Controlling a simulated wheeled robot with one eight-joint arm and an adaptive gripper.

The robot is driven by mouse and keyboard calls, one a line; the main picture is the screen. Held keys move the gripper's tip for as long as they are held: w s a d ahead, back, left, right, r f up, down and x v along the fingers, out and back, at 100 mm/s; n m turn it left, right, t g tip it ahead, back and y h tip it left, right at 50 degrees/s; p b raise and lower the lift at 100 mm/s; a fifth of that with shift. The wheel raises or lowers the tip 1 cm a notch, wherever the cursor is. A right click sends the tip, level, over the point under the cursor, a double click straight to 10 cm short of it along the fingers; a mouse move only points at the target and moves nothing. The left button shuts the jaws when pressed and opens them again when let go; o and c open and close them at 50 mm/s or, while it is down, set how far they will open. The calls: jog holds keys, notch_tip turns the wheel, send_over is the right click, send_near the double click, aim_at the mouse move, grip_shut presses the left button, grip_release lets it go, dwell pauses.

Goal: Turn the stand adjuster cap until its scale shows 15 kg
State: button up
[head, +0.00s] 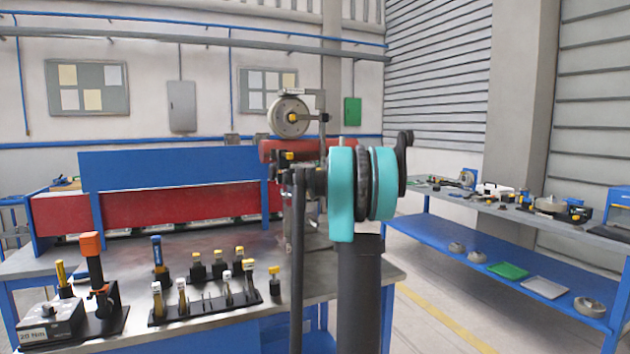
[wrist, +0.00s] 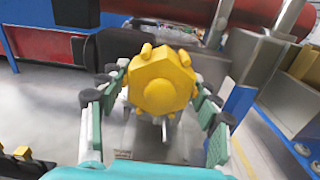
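In the wrist view a yellow faceted adjuster cap (wrist: 163,82) with small lugs faces me near the middle. My gripper (wrist: 161,80) is open around it, with one green-padded finger at its left and one at its right. Small gaps show beside the lower part of the cap; whether the fingertips touch it cannot be told. No scale reading is legible. In the head view a small yellow part (head: 289,156), likely the cap, shows at the stand beside the red cylinder (head: 307,149). My arm hides much of the stand there.
A round dial (head: 289,117) stands above the red cylinder. The workbench (head: 230,325) carries a black rack (head: 203,307) of yellow-topped tools and a grey box (head: 50,325) at the left. A blue-framed side bench (head: 520,265) stands at the right, with free floor between.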

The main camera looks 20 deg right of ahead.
jog(key=c, duration=0.5)
jog(key=shift+n, duration=0.3)
jog(key=n, duration=1.2)
jog(key=shift+n, duration=2.6)
